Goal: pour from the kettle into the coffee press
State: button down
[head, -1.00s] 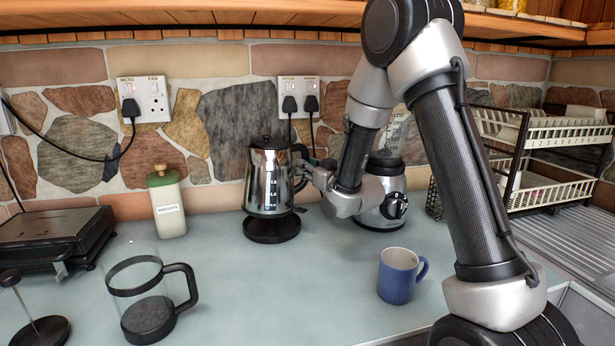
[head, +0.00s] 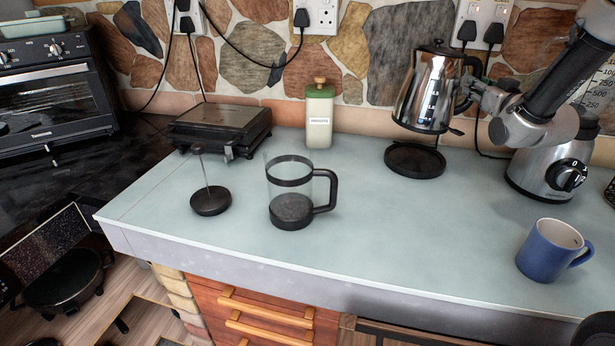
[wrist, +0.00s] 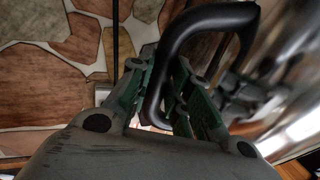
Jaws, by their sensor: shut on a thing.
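The shiny metal kettle (head: 425,92) is held in the air above its black round base (head: 414,161), slightly tilted in the head view. My gripper (head: 474,93) is shut on its black handle, to the right of the kettle body. In the wrist view the handle (wrist: 190,32) passes between the green-padded fingers (wrist: 172,95), and the kettle body is a blurred shine at the right. The glass coffee press (head: 290,192), with a black handle on its right, stands upright and open-topped on the counter. Its plunger lid (head: 211,200) rests beside it at the left, rod up.
A blue mug (head: 548,250) stands at the right near the front edge. A blender base (head: 552,170) stands behind it. A green-lidded canister (head: 319,115) and a black grill (head: 220,127) line the back. The counter between press and kettle base (head: 365,190) is clear.

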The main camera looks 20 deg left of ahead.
aim_at(290, 171)
jog(key=k+j, duration=0.7)
jog(key=u, duration=0.05)
